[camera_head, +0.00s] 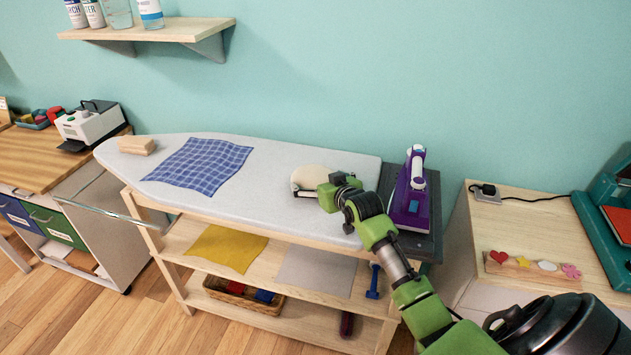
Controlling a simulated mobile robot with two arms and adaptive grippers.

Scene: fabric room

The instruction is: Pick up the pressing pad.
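A cream, rounded pad (313,175), which looks like the pressing pad, lies on the right part of the grey-white ironing board (275,160). My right gripper (303,188) reaches in from the lower right and is at the pad's near edge. Its dark fingers are small in the view and overlap the pad's front side. I cannot tell whether they touch or grip it. My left gripper is not in view.
A blue checked cloth (205,165) and a wooden block (136,145) lie on the board's left part. A purple iron (409,195) stands upright on a dark plate at the board's right end. A wall shelf (150,31) with bottles is above left. Side tables flank the board.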

